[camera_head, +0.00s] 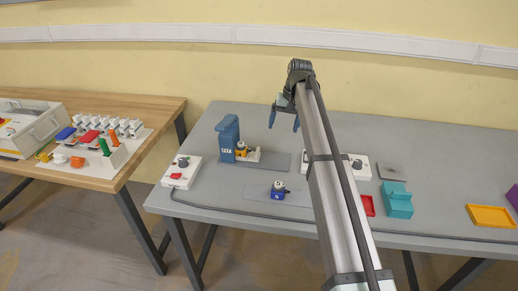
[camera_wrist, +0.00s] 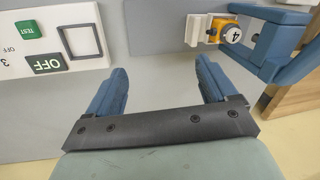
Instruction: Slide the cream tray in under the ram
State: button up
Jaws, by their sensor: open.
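The cream tray (camera_head: 254,156) lies on the grey table beside the blue press (camera_head: 227,140), sticking out to its right. A yellow block with a white knob (camera_head: 241,149) sits on it, close to the press. In the wrist view the cream tray (camera_wrist: 194,30) shows at the top, with the yellow block (camera_wrist: 214,27) marked 4 next to the blue press (camera_wrist: 272,42). I cannot tell how far the block is under the ram. My gripper (camera_head: 284,118) is open and empty, above the table, right of the tray. Its spread fingers also show in the wrist view (camera_wrist: 160,72).
A blue block with a knob (camera_head: 279,190) stands in front of the press. A white control box (camera_head: 182,171) is at left; another (camera_head: 357,167) is partly behind my arm. A teal block (camera_head: 397,200) and yellow tray (camera_head: 490,216) are at right. A cable runs along the front.

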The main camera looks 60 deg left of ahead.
aim_at(258, 151)
jog(key=s+a+f+n, duration=0.2)
jog(key=f+n, duration=0.2)
jog(key=n, duration=0.1)
jog(key=s+a+f+n+g+y, duration=0.1)
jog(key=s+f+n, duration=0.1)
jog(key=f+n, duration=0.2)
jog(key=s+a+f+n, duration=0.2)
jog(key=s+f+n, duration=0.1)
jog(key=n, duration=0.4)
jog(key=shift+a+f+y, duration=0.3)
jog(key=shift+f+y, duration=0.1)
jog(key=shift+f, duration=0.05)
dwell(0.4)
